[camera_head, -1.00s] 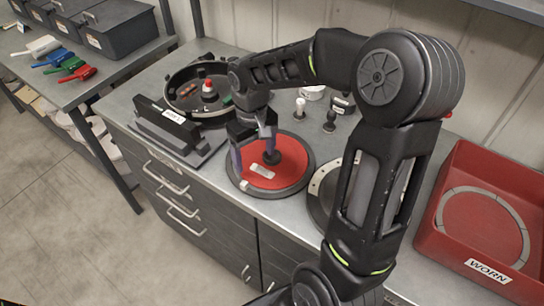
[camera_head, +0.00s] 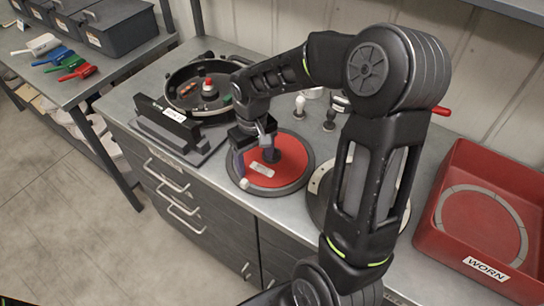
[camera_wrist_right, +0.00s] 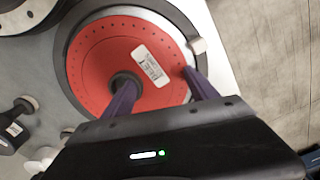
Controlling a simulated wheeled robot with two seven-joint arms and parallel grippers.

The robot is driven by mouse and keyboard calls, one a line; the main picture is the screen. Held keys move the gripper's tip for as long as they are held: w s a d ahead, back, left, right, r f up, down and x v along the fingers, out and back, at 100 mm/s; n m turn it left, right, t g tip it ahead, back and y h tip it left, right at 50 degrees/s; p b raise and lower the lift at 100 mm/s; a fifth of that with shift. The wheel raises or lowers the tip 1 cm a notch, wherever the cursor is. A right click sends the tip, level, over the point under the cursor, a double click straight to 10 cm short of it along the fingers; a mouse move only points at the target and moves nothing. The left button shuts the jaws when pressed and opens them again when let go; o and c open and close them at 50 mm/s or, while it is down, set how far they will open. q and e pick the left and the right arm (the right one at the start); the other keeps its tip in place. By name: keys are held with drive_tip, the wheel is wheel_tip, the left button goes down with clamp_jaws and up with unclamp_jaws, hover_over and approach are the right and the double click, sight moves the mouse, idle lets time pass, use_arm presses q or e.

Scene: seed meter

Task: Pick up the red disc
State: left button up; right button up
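The red disc (camera_head: 262,176) lies flat on a dark round plate on the grey bench, with a dark hub at its middle and a white label. In the right wrist view the red disc (camera_wrist_right: 95,60) fills the upper middle. My right gripper (camera_head: 254,161) is over the disc, pointing down, with its purple fingers apart. In the wrist view my right gripper (camera_wrist_right: 158,78) has one fingertip beside the hub and the other near the disc's rim; nothing shows clamped between them. Whether the fingertips touch the disc I cannot tell. My left gripper is out of view.
A round black housing (camera_head: 185,75) stands behind left, with a dark labelled block (camera_head: 165,120) in front of it. A pale-rimmed disc (camera_head: 318,186) lies close right, partly behind my arm. Small knobbed tools (camera_head: 329,120) stand behind. A red bin (camera_head: 450,245) labelled WORN is at right.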

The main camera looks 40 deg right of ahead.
drive_tip(key=c, duration=0.7)
drive_tip(key=shift+c, duration=0.2)
wheel_tip(320, 180, up, 10)
drive_tip(key=b, duration=0.1)
idle(0.6)
